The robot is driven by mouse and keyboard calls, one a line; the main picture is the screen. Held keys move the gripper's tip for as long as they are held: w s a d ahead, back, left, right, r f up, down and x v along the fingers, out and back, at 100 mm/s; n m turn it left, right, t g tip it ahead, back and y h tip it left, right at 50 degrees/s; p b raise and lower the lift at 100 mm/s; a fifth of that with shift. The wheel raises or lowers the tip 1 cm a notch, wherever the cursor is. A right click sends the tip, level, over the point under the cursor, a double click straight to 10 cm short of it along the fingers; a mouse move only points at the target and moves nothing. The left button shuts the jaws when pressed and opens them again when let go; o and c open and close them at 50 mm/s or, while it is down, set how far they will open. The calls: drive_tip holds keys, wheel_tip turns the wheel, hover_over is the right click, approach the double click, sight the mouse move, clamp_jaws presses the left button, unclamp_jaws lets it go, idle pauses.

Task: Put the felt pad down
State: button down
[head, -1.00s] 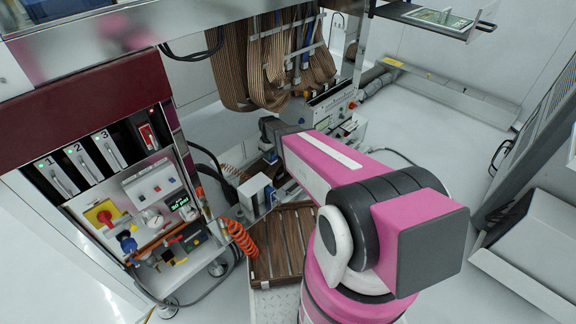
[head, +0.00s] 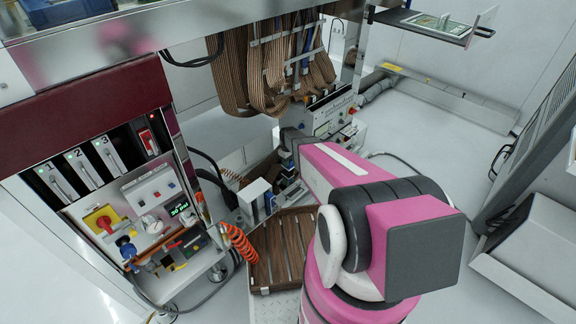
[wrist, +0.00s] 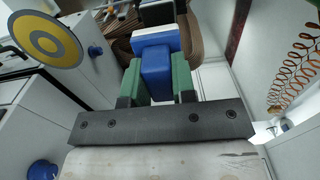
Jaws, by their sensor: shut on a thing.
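In the wrist view, my gripper (wrist: 157,75) is shut, with its green fingers on either side of a blue block (wrist: 156,72). A white layer (wrist: 153,36) shows at the block's far end; I take this piece to be the felt pad. It sits between the fingers and points away from the palm. What lies beneath its far end is hidden. In the head view, my arm reaches toward the equipment at the centre, and its links hide the fingers and the pad.
Brown ribbon cables (head: 272,75) hang behind the work area. A control cart (head: 150,205) with switches stands at left, with an orange coiled hose (head: 241,241) beside it. A slatted brown board (head: 276,258) lies in front. A yellow-and-grey disc (wrist: 44,42) is close at left in the wrist view.

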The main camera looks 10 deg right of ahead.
drive_tip(key=shift+f, duration=1.15)
drive_tip(key=shift+f, duration=0.15)
drive_tip(key=c, duration=0.9)
unclamp_jaws()
drive_tip(key=shift+c, duration=0.2)
wheel_tip(320, 180, up, 12)
drive_tip(key=shift+f, duration=0.1)
drive_tip(key=shift+s+r, duration=0.15)
drive_tip(key=shift+r, duration=0.15)
drive_tip(key=s+d+r+m, duration=0.1)
drive_tip(key=s+r+m, duration=0.2)
drive_tip(key=s+r, duration=0.5)
drive_tip(key=s+d+r+m, duration=0.1)
drive_tip(key=s+r+m, duration=0.3)
drive_tip(key=s+r, duration=0.5)
drive_tip(key=s, duration=0.7)
drive_tip(key=shift+d, duration=0.15)
